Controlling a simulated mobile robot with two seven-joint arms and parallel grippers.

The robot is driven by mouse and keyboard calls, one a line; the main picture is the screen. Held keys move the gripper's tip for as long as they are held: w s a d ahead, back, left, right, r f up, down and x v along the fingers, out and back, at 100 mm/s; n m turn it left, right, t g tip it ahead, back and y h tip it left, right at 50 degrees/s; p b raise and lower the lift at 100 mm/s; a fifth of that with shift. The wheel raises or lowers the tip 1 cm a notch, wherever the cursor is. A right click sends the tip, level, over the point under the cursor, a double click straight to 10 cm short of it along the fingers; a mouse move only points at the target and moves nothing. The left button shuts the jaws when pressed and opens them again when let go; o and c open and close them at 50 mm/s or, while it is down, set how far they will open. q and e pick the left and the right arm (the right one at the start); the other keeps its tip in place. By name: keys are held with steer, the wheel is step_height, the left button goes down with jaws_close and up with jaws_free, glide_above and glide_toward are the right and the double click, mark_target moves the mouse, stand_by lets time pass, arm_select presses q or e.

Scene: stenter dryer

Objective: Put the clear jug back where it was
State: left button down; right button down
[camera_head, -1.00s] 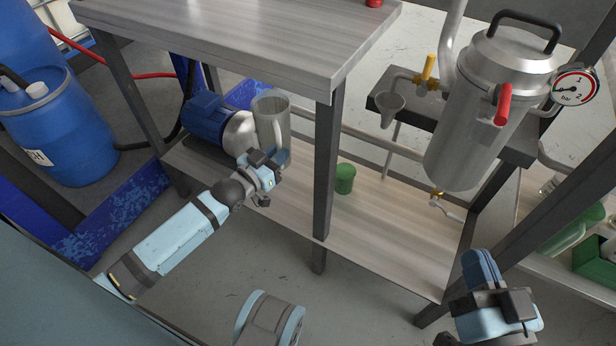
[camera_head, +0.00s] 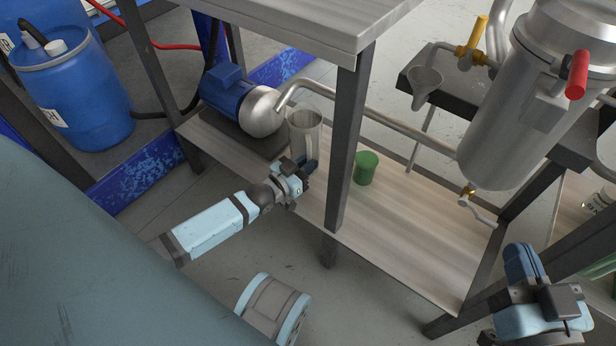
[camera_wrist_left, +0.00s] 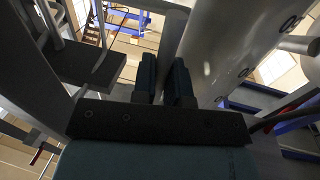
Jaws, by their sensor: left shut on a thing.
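The clear jug (camera_head: 306,128) is grey and see-through, and stands about upright over the lower shelf, to the right of the blue motor and pump. My left gripper (camera_head: 304,167) is at its near side, shut on the jug's handle. Whether the jug's base touches the shelf is hidden behind the gripper. In the left wrist view my left fingers (camera_wrist_left: 167,82) are close together on a narrow grey part. My right gripper (camera_head: 530,270) is at the lower right, away from the jug; its jaw opening is unclear.
The blue motor and pump (camera_head: 240,103) stand on the lower shelf (camera_head: 415,215). A green cup (camera_head: 365,167) stands right of the jug, beyond the table leg (camera_head: 345,150). A steel pipe (camera_head: 375,115) crosses behind. A steel vessel (camera_head: 530,110) stands right.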

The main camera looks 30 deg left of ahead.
arm_select(q)
step_height(320, 180, down, 5)
steer(key=shift+r+b, duration=0.15)
steer(key=shift+b, duration=1.05)
arm_select(e)
steer(key=shift+w+d+r+n+t, duration=0.3)
steer(key=shift+w+d+n+t, duration=0.15)
steer(key=shift+n, duration=0.55)
arm_select(q)
steer(key=c, duration=1.1)
jaws_free()
steer(key=shift+c, duration=0.2)
arm_select(e)
steer(key=shift+a, duration=0.1)
